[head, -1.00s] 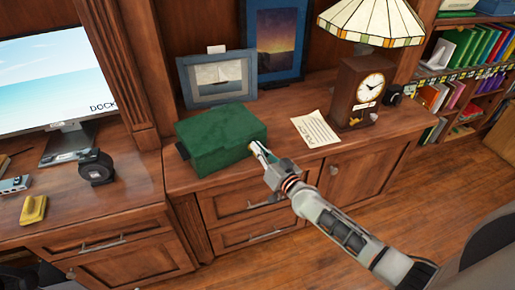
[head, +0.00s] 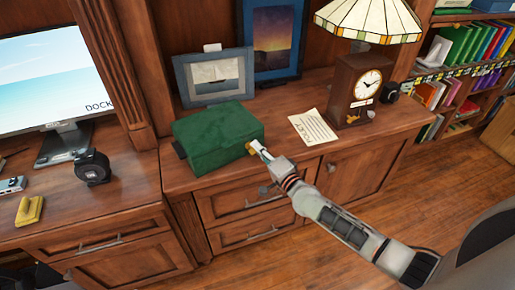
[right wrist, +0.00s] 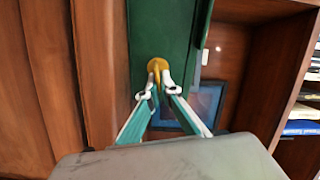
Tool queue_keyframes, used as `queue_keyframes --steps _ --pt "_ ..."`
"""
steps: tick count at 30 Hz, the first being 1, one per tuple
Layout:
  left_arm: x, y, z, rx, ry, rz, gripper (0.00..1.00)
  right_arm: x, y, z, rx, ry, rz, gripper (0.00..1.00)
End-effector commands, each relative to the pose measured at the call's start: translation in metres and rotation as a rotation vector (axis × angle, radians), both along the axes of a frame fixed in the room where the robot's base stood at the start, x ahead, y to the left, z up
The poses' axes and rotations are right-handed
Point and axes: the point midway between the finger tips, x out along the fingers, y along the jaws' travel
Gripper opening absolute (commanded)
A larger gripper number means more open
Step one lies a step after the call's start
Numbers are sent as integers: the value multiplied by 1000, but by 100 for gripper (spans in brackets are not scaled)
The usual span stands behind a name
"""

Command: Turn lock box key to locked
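The green lock box (head: 215,138) sits on the wooden cabinet top, left of the middle in the head view. A small gold key (head: 251,148) sticks out of its right end. In the right wrist view the gold key (right wrist: 155,67) stands against the dark green box face (right wrist: 158,30). My right gripper (head: 260,149) reaches the key from the front right. In the right wrist view its two fingertips (right wrist: 158,84) lean in on both sides of the key and appear shut on it. The lock's markings are too small to read. My left gripper is not in view.
A paper sheet (head: 313,127) lies right of the box, before a wooden clock (head: 358,92) and a stained-glass lamp (head: 368,20). Framed pictures, including a sailboat picture (head: 216,78), stand behind the box. A monitor (head: 55,72) and black tape measure (head: 92,167) are at left.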

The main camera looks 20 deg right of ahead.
Motion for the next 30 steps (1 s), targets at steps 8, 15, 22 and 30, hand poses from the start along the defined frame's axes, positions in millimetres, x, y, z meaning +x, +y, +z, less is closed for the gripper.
queue_keyframes --steps 8,15,22,30 --pt "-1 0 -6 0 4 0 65 -3 3 -8 169 59 7 0" --pt "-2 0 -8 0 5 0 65 -3 3 -9 250 81 7 0" --pt "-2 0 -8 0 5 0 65 -3 4 -9 276 88 7 0" --pt "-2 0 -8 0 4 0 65 -3 4 -8 277 88 7 0"
